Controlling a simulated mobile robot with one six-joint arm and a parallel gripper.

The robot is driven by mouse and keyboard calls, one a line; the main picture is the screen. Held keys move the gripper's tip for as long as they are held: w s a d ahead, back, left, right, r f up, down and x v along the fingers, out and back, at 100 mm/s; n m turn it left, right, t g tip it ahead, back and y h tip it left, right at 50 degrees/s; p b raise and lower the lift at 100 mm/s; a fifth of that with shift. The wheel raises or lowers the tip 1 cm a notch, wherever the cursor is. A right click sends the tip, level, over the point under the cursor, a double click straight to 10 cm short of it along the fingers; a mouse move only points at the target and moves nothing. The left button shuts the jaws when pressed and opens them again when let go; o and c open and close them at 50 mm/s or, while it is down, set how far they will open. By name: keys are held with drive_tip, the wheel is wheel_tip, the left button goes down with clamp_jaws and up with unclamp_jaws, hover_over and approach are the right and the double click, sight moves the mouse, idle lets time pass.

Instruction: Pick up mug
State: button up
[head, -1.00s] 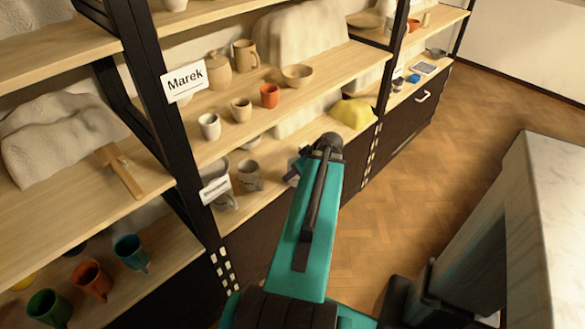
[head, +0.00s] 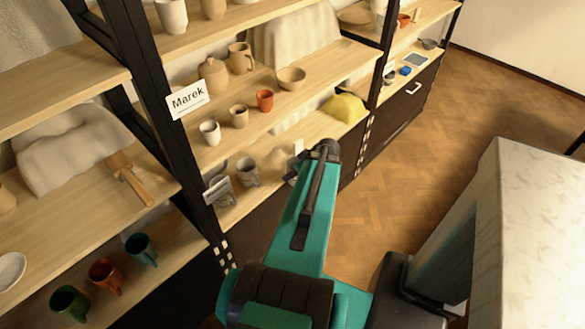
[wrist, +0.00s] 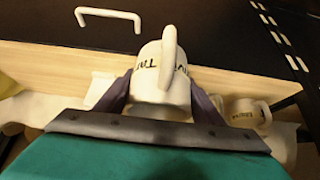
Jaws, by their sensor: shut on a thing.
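In the wrist view a white mug (wrist: 160,88) with dark lettering and an upright handle facing the camera sits between the two fingers. My gripper (wrist: 162,98) is shut on it, one finger on each side. The lower part of the mug is hidden by the gripper's edge. In the head view my gripper (head: 293,172) shows only in part behind my arm, by the lower shelf, and I cannot clearly make out the held mug there.
A second lettered mug (wrist: 246,112) lies to the right in the wrist view. Grey mugs (head: 247,172) stand on the lower shelf, left of my arm. Small cups (head: 265,100) and a Marek label (head: 188,100) are above. A pale slab-topped block (head: 540,230) stands at right; wooden floor between is clear.

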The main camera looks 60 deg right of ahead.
drive_tip(key=shift+s+r+p, duration=0.1)
drive_tip(key=shift+p, duration=0.3)
drive_tip(key=shift+s+a+f+b, duration=0.2)
drive_tip(key=shift+s+b, duration=0.15)
drive_tip(key=shift+s, duration=0.15)
drive_tip(key=shift+s+a+b, duration=0.15)
drive_tip(key=shift+s+a, duration=0.05)
drive_tip(key=shift+s, duration=0.35)
drive_tip(key=shift+s+a+b, duration=0.15)
drive_tip(key=shift+s+a, duration=0.05)
drive_tip(key=shift+s, duration=0.3)
drive_tip(key=shift+s+r+p, duration=0.15)
drive_tip(key=shift+r+p, duration=0.05)
drive_tip(key=shift+p, duration=0.25)
drive_tip(key=shift+s+a+r+p, duration=0.1)
drive_tip(key=shift+s+a+p, duration=0.1)
drive_tip(key=shift+s+p, duration=0.35)
drive_tip(key=shift+s+a+p, duration=0.15)
drive_tip(key=shift+s+p, duration=0.3)
drive_tip(key=shift+p, duration=0.2)
drive_tip(key=s+a+p, duration=0.3)
drive_tip(key=s+a, duration=0.1)
drive_tip(key=s, duration=0.7)
drive_tip(key=s+a+p, duration=0.3)
drive_tip(key=s+p, duration=0.1)
drive_tip(key=s, duration=0.8)
drive_tip(key=shift+a+f, duration=0.25)
drive_tip(key=shift+a, duration=0.15)
drive_tip(key=shift+f, duration=0.1)
